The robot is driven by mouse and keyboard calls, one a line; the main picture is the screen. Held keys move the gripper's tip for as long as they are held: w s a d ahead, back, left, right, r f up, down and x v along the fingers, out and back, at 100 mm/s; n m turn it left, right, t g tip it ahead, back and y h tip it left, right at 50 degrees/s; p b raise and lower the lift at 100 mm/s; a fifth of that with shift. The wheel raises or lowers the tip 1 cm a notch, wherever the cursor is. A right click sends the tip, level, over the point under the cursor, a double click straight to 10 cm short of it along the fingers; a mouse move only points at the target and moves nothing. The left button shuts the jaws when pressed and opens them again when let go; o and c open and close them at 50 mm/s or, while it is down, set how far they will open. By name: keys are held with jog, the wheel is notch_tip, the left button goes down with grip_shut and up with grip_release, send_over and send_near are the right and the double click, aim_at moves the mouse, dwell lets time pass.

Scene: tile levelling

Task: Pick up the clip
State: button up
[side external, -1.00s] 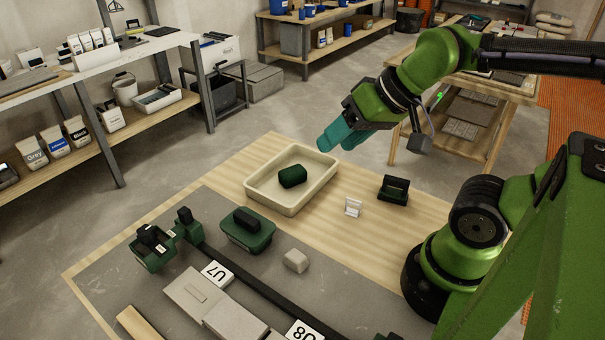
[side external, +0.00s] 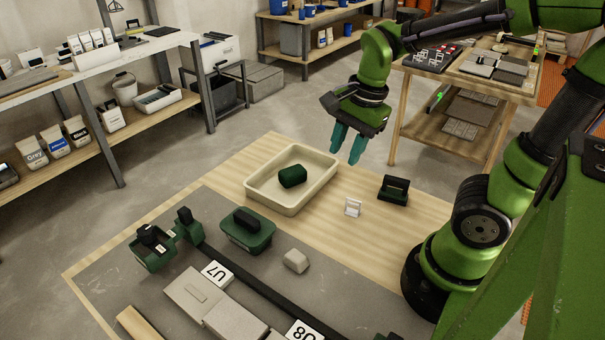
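A small white clip (side external: 353,207) stands upright on the bare wooden part of the table, between the cream tray and a dark green holder. My gripper (side external: 347,146) points downward with its two teal fingers apart and nothing between them. It hangs above and behind the clip in the picture, clear of the table surface. The clip is not hidden by anything.
A cream tray (side external: 253,187) holding a dark green block (side external: 292,177) stands left of the clip. Grey tiles (side external: 198,292), a green tub (side external: 248,231) and a beige block (side external: 296,260) are nearer the front.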

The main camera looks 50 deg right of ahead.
jog(key=d+f+m+g, duration=0.1)
jog(key=d+m+g, duration=0.15)
jog(key=m, duration=0.65)
jog(key=m+h, duration=0.1)
jog(key=m, duration=0.5)
send_over(352, 202)
notch_tip(352, 202, down, 11)
jog(key=shift+s+r, duration=0.1)
jog(key=shift+d+f, duration=0.1)
jog(key=shift+f, duration=2.9)
grip_shut()
